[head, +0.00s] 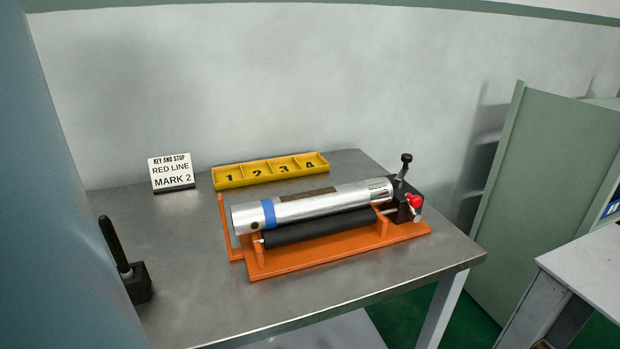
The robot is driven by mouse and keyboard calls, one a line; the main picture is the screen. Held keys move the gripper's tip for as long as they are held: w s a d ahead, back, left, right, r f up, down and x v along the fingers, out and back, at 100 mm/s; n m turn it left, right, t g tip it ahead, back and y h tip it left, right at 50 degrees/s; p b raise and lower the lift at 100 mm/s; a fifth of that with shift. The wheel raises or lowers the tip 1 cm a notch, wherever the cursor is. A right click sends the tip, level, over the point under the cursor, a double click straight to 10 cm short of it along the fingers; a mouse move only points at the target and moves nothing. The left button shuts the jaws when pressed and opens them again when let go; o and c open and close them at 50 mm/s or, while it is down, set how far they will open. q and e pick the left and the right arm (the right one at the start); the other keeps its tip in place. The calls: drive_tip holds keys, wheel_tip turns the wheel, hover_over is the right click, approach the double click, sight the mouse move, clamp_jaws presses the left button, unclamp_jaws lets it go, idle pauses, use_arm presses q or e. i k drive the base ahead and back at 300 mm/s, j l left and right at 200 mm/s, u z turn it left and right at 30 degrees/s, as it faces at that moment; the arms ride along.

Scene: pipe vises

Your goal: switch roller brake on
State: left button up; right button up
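An orange roller stand (340,259) sits on the grey metal table. A silver pipe (325,204) with a blue band (268,213) near its left end lies along its black roller (320,228). At the stand's right end is a black block (402,206) with a red knob (414,201) on its side and a black-knobbed lever (404,167) standing up, slightly tilted. I cannot tell which of these is the brake control or how it is set. Neither of my grippers is in view.
The table (185,225) has free room left of the stand. Behind are a yellow tray (270,179) numbered 1 to 4 and a sign (171,172) reading "KEY AND STOP RED LINE MARK 2". A black-handled tool in a block (136,282) stands front left. A green cabinet (545,180) is right.

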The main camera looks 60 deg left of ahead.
sight(413, 202)
drive_tip(key=k+u, duration=0.1)
drive_tip(key=u, duration=1.55)
